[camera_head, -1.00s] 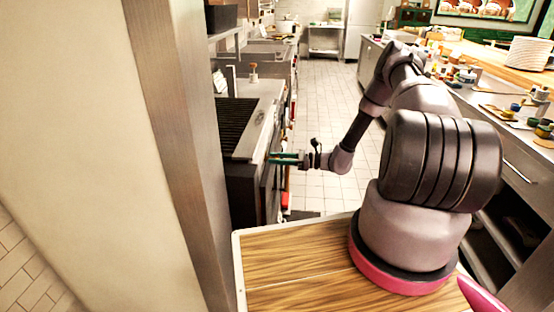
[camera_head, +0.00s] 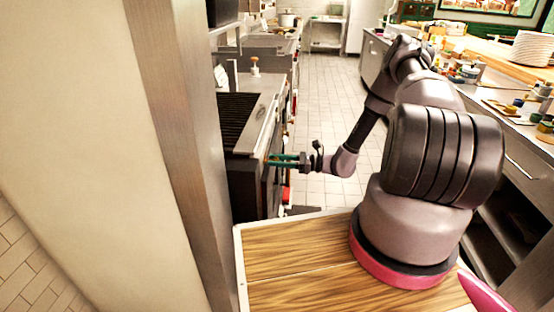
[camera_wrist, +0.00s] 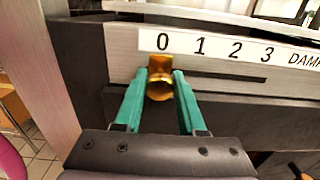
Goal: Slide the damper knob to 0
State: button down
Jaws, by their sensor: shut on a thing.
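The damper knob (camera_wrist: 160,82) is a brass, rounded piece on a dark horizontal slot (camera_wrist: 225,76) in the wrist view. It stands at the slot's left end, just below the 0 of a white label strip (camera_wrist: 215,47) reading 0, 1, 2, 3 and part of "DAMPER". My gripper (camera_wrist: 162,90) has teal fingers on both sides of the knob and is shut on it. In the head view my gripper (camera_head: 270,158) reaches left to the front of the grill unit (camera_head: 245,185); the knob itself is too small to make out there.
A dark grill grate (camera_head: 237,118) tops the unit. A grey post (camera_head: 180,150) and a cream wall stand close on the left. A counter with dishes and jars (camera_head: 510,100) runs along the right. The tiled aisle (camera_head: 330,100) between is clear.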

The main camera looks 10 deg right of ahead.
jog(key=shift+s+f, duration=0.1)
jog(key=shift+s, duration=0.15)
jog(key=c, duration=0.5)
grip_release()
jog(key=shift+d, duration=0.1)
jog(key=v, duration=1)
jog(key=shift+s+d, duration=0.1)
jog(key=shift+d, duration=0.2)
